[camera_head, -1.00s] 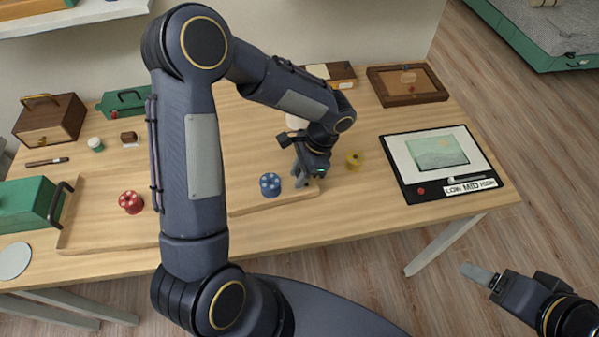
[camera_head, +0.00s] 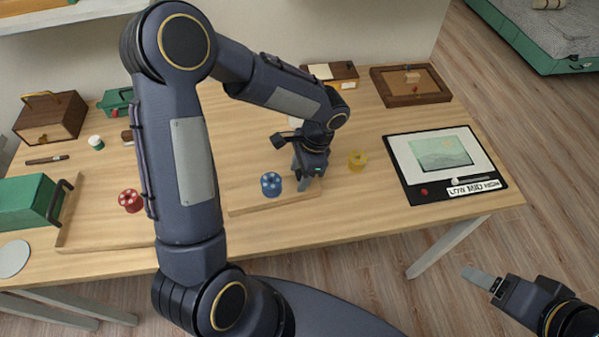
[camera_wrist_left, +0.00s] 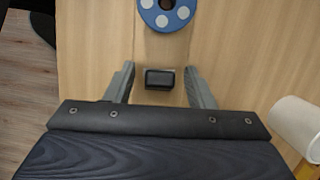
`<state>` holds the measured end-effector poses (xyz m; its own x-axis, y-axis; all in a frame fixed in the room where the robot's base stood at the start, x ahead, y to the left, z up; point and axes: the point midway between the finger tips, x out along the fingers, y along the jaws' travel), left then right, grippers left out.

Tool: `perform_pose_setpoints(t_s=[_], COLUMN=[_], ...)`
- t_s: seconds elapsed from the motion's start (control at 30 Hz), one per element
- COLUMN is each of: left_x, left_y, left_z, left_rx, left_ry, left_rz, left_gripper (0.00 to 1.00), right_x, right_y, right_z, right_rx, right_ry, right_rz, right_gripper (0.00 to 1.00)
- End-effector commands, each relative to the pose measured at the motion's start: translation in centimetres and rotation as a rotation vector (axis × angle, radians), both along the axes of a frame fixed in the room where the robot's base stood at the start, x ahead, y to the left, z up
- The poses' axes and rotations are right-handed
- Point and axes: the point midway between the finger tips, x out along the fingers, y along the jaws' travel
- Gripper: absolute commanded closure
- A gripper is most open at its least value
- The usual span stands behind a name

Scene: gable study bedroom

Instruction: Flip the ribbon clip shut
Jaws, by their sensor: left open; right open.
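A small black block (camera_wrist_left: 160,78), which may be the ribbon clip, lies on the wooden board between the spread fingers of my left gripper (camera_wrist_left: 160,72). The fingers are apart from it on both sides. I cannot tell whether the clip's lid is up or down. In the head view my left gripper (camera_head: 303,182) points down at the board (camera_head: 245,207), just right of the blue spool (camera_head: 271,184), and hides the block. The blue spool also shows in the wrist view (camera_wrist_left: 167,14). My right gripper (camera_head: 482,279) is open and empty over the floor.
A yellow spool (camera_head: 356,160) stands right of my left gripper, and a red spool (camera_head: 130,200) at left. A white cylinder (camera_wrist_left: 296,124) is close to the gripper's right in the wrist view. A picture panel (camera_head: 408,174) lies on the right. The table's front is clear.

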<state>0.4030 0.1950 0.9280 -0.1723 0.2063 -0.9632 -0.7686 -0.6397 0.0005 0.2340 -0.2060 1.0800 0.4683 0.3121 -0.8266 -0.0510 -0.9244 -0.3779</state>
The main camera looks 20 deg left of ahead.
Motion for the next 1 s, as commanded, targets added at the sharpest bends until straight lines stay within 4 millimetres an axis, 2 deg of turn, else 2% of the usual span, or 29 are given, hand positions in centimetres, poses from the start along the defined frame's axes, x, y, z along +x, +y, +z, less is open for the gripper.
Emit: perform_pose_setpoints(t_s=[0.3,0.43,0.6,1.0], left_x=[1.0,1.2,1.3,1.3], left_y=[-1.2,-1.4,-1.6,-1.5], left_z=[5.0,6.4,7.1,7.1], left_rx=[-0.002,-0.002,0.000,-0.001], left_ry=[-0.007,-0.004,-0.001,0.000], left_rz=[-0.002,-0.001,-0.002,-0.001], left_gripper=[0.51,0.51,0.51,0.51], right_x=[0.0,0.0,0.0,0.0], right_y=[0.0,0.0,0.0,0.0], right_z=[-0.5,-0.6,-0.6,-0.6], right_rx=[0.000,0.000,0.000,0.000], right_ry=[0.000,0.000,0.000,0.000], right_rz=[0.000,0.000,0.000,0.000], right_gripper=[0.29,0.29,0.29,0.29])
